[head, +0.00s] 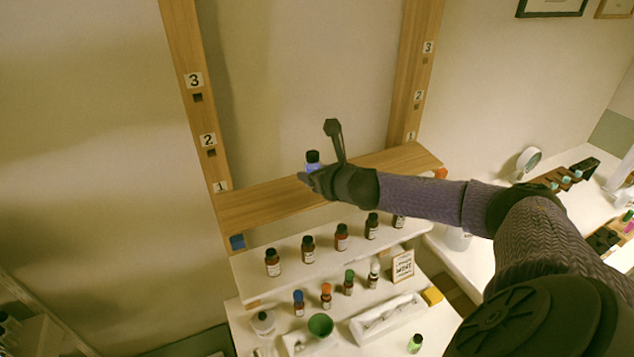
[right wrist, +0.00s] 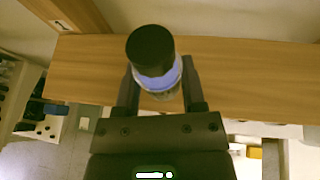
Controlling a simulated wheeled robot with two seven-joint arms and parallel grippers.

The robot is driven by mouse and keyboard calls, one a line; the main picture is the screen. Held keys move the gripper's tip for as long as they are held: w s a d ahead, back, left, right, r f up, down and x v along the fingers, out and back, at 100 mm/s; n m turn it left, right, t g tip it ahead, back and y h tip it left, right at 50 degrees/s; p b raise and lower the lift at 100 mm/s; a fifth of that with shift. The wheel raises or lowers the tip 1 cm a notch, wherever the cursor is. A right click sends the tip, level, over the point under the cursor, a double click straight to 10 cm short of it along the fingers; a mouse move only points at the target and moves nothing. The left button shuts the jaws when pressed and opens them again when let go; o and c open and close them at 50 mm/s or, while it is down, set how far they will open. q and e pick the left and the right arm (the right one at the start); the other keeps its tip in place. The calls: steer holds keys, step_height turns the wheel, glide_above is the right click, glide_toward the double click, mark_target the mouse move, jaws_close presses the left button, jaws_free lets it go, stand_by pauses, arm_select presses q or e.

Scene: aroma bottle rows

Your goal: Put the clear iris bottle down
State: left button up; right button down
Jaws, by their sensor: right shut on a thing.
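The clear iris bottle (head: 313,159) has a black cap and a violet-blue band, and is held above or at the wooden shelf (head: 265,200) marked 1. My right gripper (head: 311,178) is shut on it. In the right wrist view the bottle (right wrist: 155,62) sits upright between the two fingers of my right gripper (right wrist: 158,90), cap towards the camera, with the wooden shelf (right wrist: 90,70) behind it. The fingers hide part of the bottle, and I cannot tell whether its base touches the shelf. My left gripper is not in view.
Below, a white step holds a row of brown black-capped bottles (head: 308,249). Wooden posts (head: 196,110) flank the shelf, which looks otherwise bare.

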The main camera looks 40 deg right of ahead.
step_height(320, 180, down, 3)
steer(key=shift+w+f, duration=0.15)
steer(key=shift+f, duration=0.05)
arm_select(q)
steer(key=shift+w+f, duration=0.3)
arm_select(e)
steer(key=shift+r, duration=0.1)
steer(key=shift+c, duration=0.9)
jaws_free()
